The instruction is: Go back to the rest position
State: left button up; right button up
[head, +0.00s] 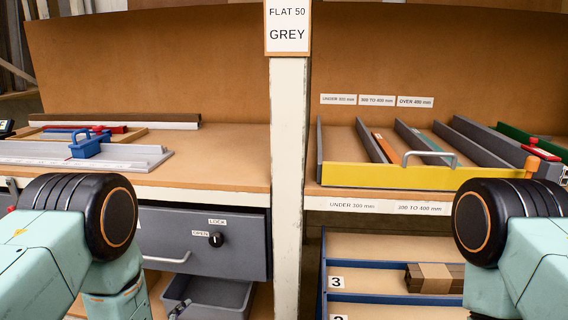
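My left arm (60,240) comes in from the left, with its black round joint in front of the left bench's edge. My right arm (520,250) comes in from the right, with its black joint in front of the right bench's edge. Both arms run out of the picture at the bottom, and neither gripper can be made out. A small dark metallic part (179,309) shows at the bottom edge near my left arm; I cannot tell what it belongs to.
A white post (289,180) with a "FLAT 50 GREY" sign (287,27) stands between the benches. A yellow-fronted divided tray (375,177) is on the right bench. A blue-handled tool (87,147) is on the left. Below are a grey drawer (160,229), a grey bin (228,294) and blue-edged shelves (390,298).

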pick_arm(q)
jog(key=s+f+n+g+p, duration=0.2)
jog(key=s+f+n+g, duration=0.15)
jog(key=s, duration=0.75)
jog(key=s+f+n+g+p, duration=0.1)
jog(key=s+f+n+g, duration=0.3)
jog(key=s, duration=0.6)
jog(key=s+a+r+n+g+y+p, duration=0.1)
jog(key=s+r+g+p, duration=0.3)
jog(key=s, duration=1.1)
notch_tip(320, 180, up, 3)
jog(key=shift+s+r+n+g, duration=0.1)
jog(key=shift+s+n+g, duration=0.15)
jog(key=shift+n+g, duration=0.65)
